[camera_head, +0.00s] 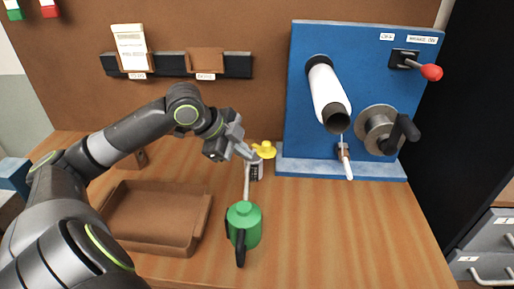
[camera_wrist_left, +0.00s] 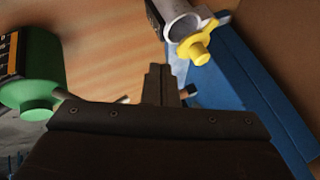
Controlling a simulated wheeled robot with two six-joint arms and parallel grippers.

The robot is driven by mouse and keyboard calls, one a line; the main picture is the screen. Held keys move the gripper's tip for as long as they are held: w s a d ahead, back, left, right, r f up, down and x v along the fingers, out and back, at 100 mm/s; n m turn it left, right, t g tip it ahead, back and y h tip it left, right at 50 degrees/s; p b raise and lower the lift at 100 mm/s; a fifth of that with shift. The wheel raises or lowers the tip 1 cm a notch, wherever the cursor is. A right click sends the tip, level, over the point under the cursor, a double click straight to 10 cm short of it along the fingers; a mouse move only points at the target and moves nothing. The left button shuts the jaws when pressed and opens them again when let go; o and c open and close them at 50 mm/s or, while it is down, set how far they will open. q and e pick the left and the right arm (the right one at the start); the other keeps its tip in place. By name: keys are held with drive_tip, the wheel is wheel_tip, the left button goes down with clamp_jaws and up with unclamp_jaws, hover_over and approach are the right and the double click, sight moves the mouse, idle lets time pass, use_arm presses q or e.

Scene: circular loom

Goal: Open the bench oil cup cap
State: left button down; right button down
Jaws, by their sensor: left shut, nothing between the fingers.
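The bench oil cup (camera_head: 254,171) is a small grey cylinder on the bench near the blue panel. Its yellow cap (camera_head: 264,149), with a raised knob, sits off to the right of the cup's top. In the left wrist view the cap (camera_wrist_left: 199,47) lies at the edge of the cup's pale round end (camera_wrist_left: 182,26), part of which looks uncovered. My left gripper (camera_head: 250,155) is shut and empty, close beside the cap on its left. I cannot tell whether it touches the cap. My right gripper is not in view.
A green oil can (camera_head: 244,224) with a long spout stands in front of the cup. A brown tray (camera_head: 155,243) is at left. The blue panel (camera_head: 300,100) carries a white roll (camera_head: 327,95), a crank (camera_head: 381,131) and a red-knobbed lever (camera_head: 430,72). The right front bench is clear.

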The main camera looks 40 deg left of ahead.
sight(268, 155)
use_arm(q)
drive_tip(key=shift+w+f+p, duration=0.1)
drive_tip(key=shift+w+f, duration=0.25)
drive_tip(key=shift+w, duration=0.55)
drive_tip(key=shift+w+f+p, duration=0.15)
drive_tip(key=shift+w+f, duration=0.2)
drive_tip(key=shift+w, duration=0.55)
drive_tip(key=shift+w+f+p, duration=0.1)
drive_tip(key=shift+w+f, duration=0.25)
drive_tip(key=shift+w, duration=0.55)
drive_tip(key=shift+w+d+p, duration=0.15)
drive_tip(key=shift+d+p, duration=0.05)
drive_tip(key=shift+p, duration=0.1)
